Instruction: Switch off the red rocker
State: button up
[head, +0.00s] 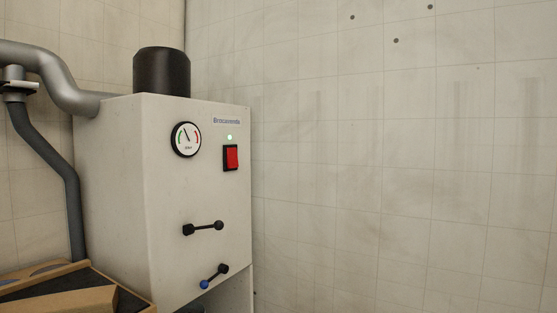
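The red rocker (231,157) sits in a black frame on the front of a white machine cabinet (165,190), towards its upper right. A small green lamp (229,137) just above the rocker is lit. The rocker is too small for me to tell surely which side is pressed in. My gripper is not in view, and nothing covers the rocker.
A round gauge (186,139) is left of the rocker. Grey pipes (45,68) run at the left. A wooden-edged tray (130,296) is at lower left. The right side shows only tiled wall.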

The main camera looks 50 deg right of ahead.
aim_at(232, 154)
jog(key=z, duration=1.45)
jog(key=i, duration=0.3)
jog(key=u, duration=0.55)
jog(key=k, duration=0.85)
jog(key=u, duration=0.55)
jog(key=k, duration=0.5)
jog(key=z, duration=0.4)
jog(key=i, duration=0.6)
jog(key=z, duration=0.95)
jog(key=i, duration=1)
jog(key=u, duration=0.2)
